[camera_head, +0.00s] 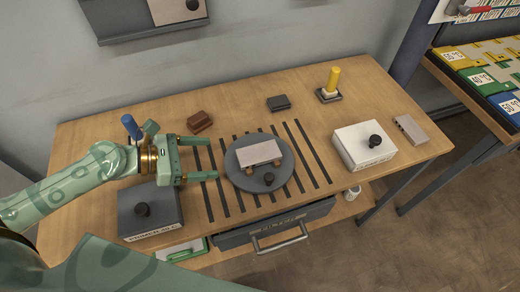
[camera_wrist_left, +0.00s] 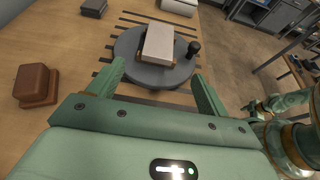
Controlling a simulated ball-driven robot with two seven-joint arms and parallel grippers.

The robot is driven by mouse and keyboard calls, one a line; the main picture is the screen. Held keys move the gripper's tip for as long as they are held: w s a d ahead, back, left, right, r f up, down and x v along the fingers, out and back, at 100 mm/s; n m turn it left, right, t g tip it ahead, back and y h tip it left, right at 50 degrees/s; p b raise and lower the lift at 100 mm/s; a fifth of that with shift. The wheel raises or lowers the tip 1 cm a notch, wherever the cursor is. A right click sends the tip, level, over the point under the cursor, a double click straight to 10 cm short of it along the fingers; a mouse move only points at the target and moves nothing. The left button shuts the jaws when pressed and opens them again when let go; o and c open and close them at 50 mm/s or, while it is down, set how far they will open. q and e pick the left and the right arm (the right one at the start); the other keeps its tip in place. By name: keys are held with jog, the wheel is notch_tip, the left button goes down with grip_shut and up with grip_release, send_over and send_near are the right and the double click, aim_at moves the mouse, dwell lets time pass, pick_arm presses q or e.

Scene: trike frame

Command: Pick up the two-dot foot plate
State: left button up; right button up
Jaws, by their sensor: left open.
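My left gripper (camera_head: 210,158) is open and empty. It hangs over the table's left half, its fingers pointing right toward the round grey turntable (camera_head: 236,182). A pale grey plate on brown feet (camera_head: 258,152) sits on the turntable, beyond the fingertips; it also shows in the left wrist view (camera_wrist_left: 158,42). A small light grey block (camera_head: 411,129) lies at the right, and a small dark grey block (camera_head: 278,102) at the back. I cannot make out dots on any of them. Green parts of my right arm show at the right in the left wrist view; its jaws are unclear.
A brown block (camera_head: 199,121) lies behind my left gripper. A dark box with a knob (camera_head: 150,212) is in front of it. A white box with a knob (camera_head: 364,145) and a yellow post (camera_head: 332,82) stand at the right. An open drawer (camera_head: 275,228) juts from the front.

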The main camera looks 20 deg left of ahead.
pick_arm(q)
send_near(252, 155)
jog(key=x, duration=0.2)
jog(key=shift+w+d+f, duration=0.1)
jog(key=shift+w+f, duration=0.05)
jog(key=shift+w, duration=0.1)
jog(key=shift+w+d+f, duration=0.2)
jog(key=shift+d, duration=0.25)
jog(key=b+x, duration=0.1)
jog(key=x, duration=0.4)
jog(key=shift+b, duration=0.3)
jog(key=shift+r, duration=0.1)
pick_arm(e)
jog(key=shift+w+f, duration=0.15)
jog(key=shift+f, duration=0.7)
pick_arm(q)
jog(key=shift+c, duration=0.4)
